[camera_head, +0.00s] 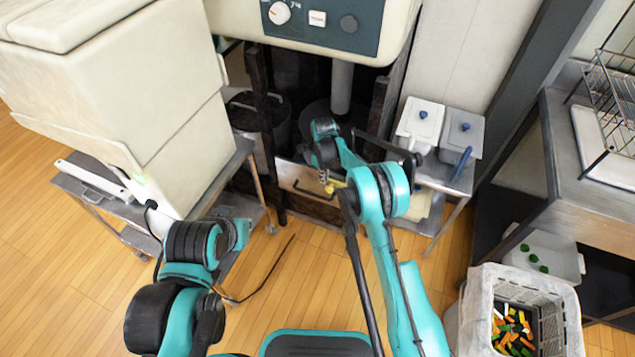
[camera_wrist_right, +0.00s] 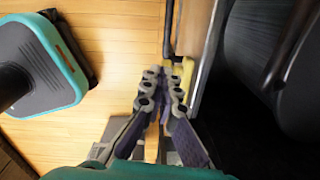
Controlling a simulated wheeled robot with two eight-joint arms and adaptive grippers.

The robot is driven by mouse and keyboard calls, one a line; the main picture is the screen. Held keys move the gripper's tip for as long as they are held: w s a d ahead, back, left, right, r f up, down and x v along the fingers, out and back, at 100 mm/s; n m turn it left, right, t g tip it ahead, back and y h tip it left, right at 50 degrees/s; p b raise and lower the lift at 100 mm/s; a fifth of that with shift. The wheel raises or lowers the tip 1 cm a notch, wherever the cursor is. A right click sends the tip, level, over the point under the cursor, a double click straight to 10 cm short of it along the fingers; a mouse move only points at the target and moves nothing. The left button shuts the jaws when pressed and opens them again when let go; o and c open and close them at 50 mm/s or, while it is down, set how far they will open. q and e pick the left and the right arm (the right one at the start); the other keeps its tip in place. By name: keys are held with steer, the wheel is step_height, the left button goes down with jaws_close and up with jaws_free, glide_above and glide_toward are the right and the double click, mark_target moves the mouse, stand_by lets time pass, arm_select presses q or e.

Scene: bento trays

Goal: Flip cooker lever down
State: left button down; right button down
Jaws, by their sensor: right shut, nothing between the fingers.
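The cooker (camera_head: 325,35) stands at the back, with a dark control panel on its beige body and a dark recess below. A small yellow piece (camera_head: 336,185), possibly the cooker lever, shows by the metal front under the recess. The yellow piece also shows in the right wrist view (camera_wrist_right: 184,70), just beyond the fingertips. My right gripper (camera_wrist_right: 162,88) is shut and empty, close to the yellow piece; I cannot tell whether they touch. In the head view my right gripper (camera_head: 324,178) is partly hidden by my arm. My left arm is at lower left; its gripper fingers do not show.
A metal panel with a dark handle (camera_head: 308,190) is low at the cooker. White lidded containers (camera_head: 420,118) stand on a side table at right. A grey crate of colourful pieces (camera_head: 478,312) is at lower right. A large beige machine (camera_head: 120,90) stands left.

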steer(key=w+a+r+p, duration=0.2)
steer(key=w+a+r, duration=0.1)
steer(key=a, duration=0.5)
steer(key=shift+a, duration=0.2)
steer(key=shift+r, duration=0.15)
